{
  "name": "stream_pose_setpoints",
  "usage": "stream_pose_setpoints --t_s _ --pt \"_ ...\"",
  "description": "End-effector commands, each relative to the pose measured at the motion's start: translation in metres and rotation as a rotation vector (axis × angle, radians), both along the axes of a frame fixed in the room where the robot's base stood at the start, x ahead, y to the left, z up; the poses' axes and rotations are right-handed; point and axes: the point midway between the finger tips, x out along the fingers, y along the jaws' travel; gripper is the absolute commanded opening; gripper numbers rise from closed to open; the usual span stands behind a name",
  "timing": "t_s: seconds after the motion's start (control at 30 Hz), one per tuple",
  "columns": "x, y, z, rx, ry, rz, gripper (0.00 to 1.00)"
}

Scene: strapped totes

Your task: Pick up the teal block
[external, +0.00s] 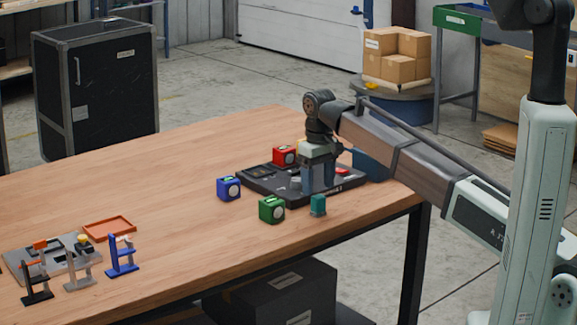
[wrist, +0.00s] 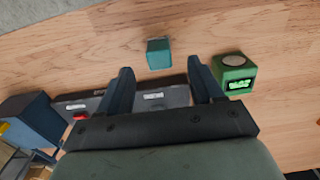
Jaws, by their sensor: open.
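The teal block (external: 318,206) stands on the wooden table near its front edge, just in front of the black tray. In the wrist view the teal block (wrist: 159,54) lies on bare wood, beyond the fingertips and roughly centred between them. My gripper (external: 319,185) points down over the front part of the black tray, behind the teal block. In the wrist view my gripper (wrist: 160,74) has its two fingers spread apart, with nothing between them. The block is apart from both fingers.
A green cube device (external: 271,210) stands left of the teal block; blue (external: 229,188) and red (external: 284,155) ones are farther back. The black tray (external: 262,181) lies under my gripper. A dark blue bin (external: 371,164) is at right. Small stands and an orange tray (external: 109,228) are far left.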

Motion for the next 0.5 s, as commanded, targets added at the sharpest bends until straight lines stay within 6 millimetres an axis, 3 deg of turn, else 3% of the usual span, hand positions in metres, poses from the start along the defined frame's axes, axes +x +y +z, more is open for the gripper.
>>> stream_pose_setpoints --t_s 0.27,0.5 --pt "0.000 -0.001 -0.011 0.001 -0.001 0.000 0.66" --pt "-0.001 -0.002 -0.040 -0.001 0.001 0.000 0.66"
